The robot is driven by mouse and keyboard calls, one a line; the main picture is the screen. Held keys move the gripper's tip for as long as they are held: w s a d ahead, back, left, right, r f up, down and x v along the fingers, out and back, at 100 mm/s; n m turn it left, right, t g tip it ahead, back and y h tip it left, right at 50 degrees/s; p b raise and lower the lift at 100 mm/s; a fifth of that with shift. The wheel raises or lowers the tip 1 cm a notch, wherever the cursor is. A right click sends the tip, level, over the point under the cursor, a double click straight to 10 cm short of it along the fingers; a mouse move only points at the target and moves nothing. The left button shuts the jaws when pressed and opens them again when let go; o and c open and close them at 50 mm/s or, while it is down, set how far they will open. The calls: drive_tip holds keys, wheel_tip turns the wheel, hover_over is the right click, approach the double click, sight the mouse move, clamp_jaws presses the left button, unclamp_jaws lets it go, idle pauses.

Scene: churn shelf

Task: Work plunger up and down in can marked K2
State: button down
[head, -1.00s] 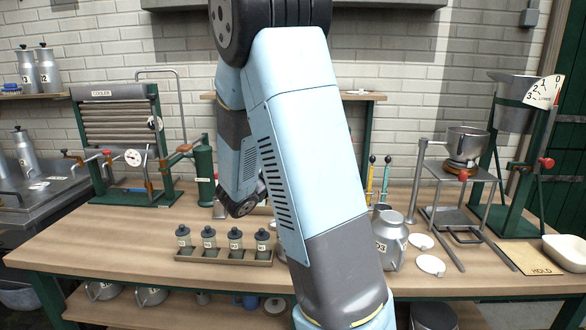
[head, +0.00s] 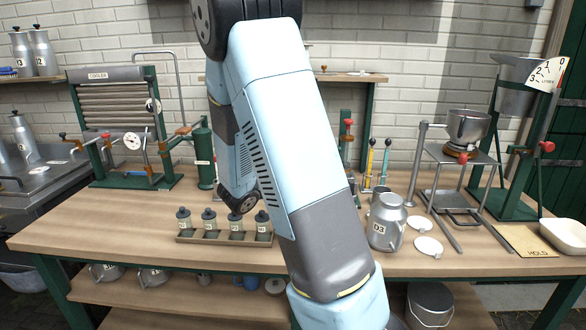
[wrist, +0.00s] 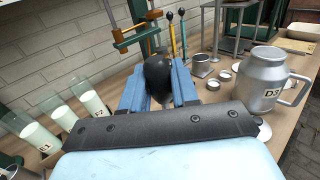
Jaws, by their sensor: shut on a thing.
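My gripper (wrist: 157,66) shows in the wrist view with its two blue fingers shut on a dark, rounded knob (wrist: 158,80). What lies below the knob is hidden by the fingers and wrist, so I cannot tell whether it is the plunger or whether it sits in a can. I cannot read K2 on any can. In the head view the gripper is hidden by my own arm.
A can marked D3 (head: 385,224) stands right of my arm, beside loose lids (head: 427,246). A rack of dark-topped bottles (head: 226,238) stands to the left. Milk-filled glasses (wrist: 67,114) stand left in the wrist view. Two rods, yellow (head: 369,165) and blue (head: 385,163), stand behind.

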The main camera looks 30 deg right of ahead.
drive_tip(key=shift+r, duration=0.1)
drive_tip(key=shift+r, duration=3.45)
drive_tip(key=shift+f, duration=0.1)
drive_tip(key=shift+f, duration=3.45)
drive_tip(key=shift+r, duration=3.55)
drive_tip(key=shift+f, duration=3.55)
drive_tip(key=shift+r, duration=0.1)
